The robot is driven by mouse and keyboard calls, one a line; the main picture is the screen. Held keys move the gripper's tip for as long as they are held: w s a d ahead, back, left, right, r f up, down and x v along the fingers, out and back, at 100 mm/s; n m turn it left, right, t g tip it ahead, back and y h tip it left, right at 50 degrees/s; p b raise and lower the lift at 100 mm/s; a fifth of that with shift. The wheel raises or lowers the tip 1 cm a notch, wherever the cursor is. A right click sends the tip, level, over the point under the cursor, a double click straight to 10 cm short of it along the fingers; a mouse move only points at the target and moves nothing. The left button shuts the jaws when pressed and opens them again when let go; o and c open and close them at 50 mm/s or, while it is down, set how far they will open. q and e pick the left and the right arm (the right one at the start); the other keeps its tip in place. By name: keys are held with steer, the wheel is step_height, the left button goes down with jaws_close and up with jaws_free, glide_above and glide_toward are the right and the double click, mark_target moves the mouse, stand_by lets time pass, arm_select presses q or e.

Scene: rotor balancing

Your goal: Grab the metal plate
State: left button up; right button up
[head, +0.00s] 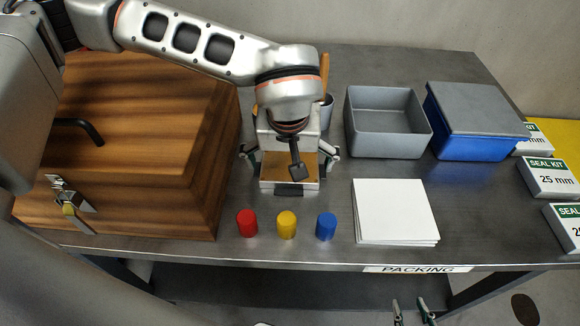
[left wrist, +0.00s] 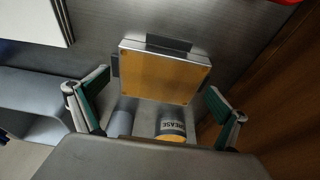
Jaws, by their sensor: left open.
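A flat, square piece with a bright metal rim and a tan face (head: 270,165) lies on the grey table below my left wrist; I take it for the metal plate. It also shows in the left wrist view (left wrist: 160,77), with a dark tab on its edge. My left gripper (head: 289,153) is open above it, one finger on each side, with gaps in the left wrist view (left wrist: 158,82). My left wrist hides part of the piece in the head view. My right gripper (head: 413,311) shows only its fingertips at the bottom edge, apart and empty.
Red (head: 247,223), yellow (head: 287,225) and blue (head: 326,226) cylinders stand in front. A white stack (head: 395,211), grey bin (head: 385,151) and lidded blue box (head: 478,145) are right. A wooden case (head: 130,140) stands left. A grease can (left wrist: 170,128) is close behind.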

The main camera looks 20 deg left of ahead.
arm_select(q)
steer(key=shift+f, duration=0.2)
stand_by(0.3)
steer(key=shift+c, duration=0.4)
steer(key=c, duration=1.3)
steer(key=shift+c, duration=1.3)
steer(key=shift+r, duration=0.15)
